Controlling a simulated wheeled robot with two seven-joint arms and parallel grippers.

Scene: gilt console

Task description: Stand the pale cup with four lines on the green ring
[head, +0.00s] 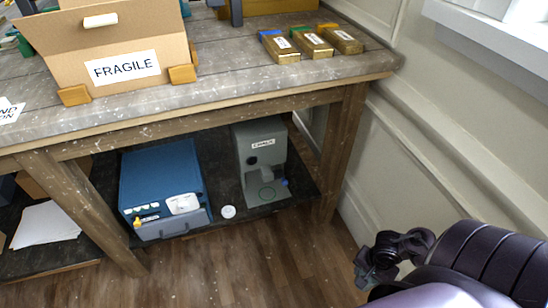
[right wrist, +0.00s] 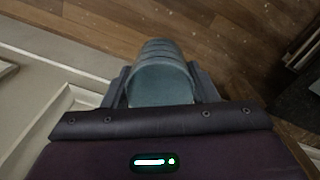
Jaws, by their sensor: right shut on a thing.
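My right gripper (head: 372,272) is at the lower right of the head view, over the floor and away from the shelf. In the right wrist view it (right wrist: 162,92) is shut on a grey-blue cup (right wrist: 162,75) with several curved lines across its side. I look at the cup's rounded side, and part of it is hidden by the gripper. A thin green ring (head: 267,194) lies on the base of the grey machine (head: 262,150) on the lower shelf, under its spout. My left gripper is not in view.
A blue box-shaped machine (head: 163,180) stands left of the grey one.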

